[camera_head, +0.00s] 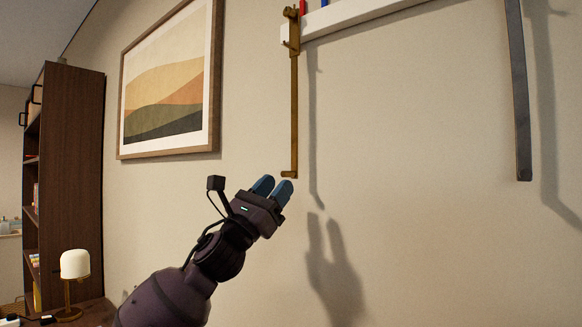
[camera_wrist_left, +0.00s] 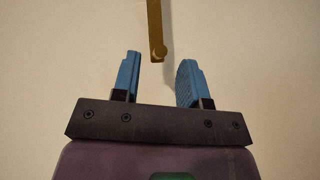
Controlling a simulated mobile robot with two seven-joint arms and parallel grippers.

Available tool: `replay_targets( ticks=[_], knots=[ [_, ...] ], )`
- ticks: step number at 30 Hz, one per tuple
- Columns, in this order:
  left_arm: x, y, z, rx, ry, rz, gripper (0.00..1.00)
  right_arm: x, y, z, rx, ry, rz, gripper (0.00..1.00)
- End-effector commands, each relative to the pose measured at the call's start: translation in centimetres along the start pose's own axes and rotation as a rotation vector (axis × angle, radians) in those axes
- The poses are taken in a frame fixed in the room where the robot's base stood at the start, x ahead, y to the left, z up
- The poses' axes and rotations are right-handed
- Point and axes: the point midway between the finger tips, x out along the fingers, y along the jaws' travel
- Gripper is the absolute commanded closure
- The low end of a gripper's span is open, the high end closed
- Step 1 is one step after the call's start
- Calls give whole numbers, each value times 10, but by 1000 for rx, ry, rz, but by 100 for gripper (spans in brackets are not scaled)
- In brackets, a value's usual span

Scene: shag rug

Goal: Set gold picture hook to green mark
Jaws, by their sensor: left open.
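The gold picture hook (camera_head: 294,105) is a long thin bar that hangs down from a white rail (camera_head: 352,17) high on the wall. Its lower end bends into a small hook, which also shows at the top middle of the left wrist view (camera_wrist_left: 156,35). My left gripper (camera_head: 272,187) is just below that lower end, with blue fingers apart and nothing between them. In the left wrist view the hook's end lies beyond and between the fingertips (camera_wrist_left: 160,65). Red and blue marks show on the rail at the top edge. I see no green mark. My right gripper is not in view.
A dark grey hanging bar (camera_head: 517,95) is on the right. A framed landscape picture (camera_head: 168,85) hangs to the left of the gold hook. A dark bookcase (camera_head: 75,170) and a lamp (camera_head: 75,265) stand at the left. The wall between the bars is clear.

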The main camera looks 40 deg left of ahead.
Motion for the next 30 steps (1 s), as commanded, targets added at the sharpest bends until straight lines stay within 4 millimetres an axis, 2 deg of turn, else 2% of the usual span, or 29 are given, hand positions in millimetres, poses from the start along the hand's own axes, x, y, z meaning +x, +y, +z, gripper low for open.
replay_targets(
  ticks=[1, 6, 12, 25, 30],
  knots=[
    [10, 1, 3, 0, -4, 0, 60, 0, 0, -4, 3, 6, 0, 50],
    [33, 0, 2, -1, -3, 0, 60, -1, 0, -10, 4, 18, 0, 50],
    [52, 0, 1, -1, -1, 0, 60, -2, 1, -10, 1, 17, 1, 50],
    [58, 0, 0, -2, 1, 0, 60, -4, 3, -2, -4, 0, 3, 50],
    [58, 0, 0, -1, 1, 0, 86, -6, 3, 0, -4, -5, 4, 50]
  ],
)
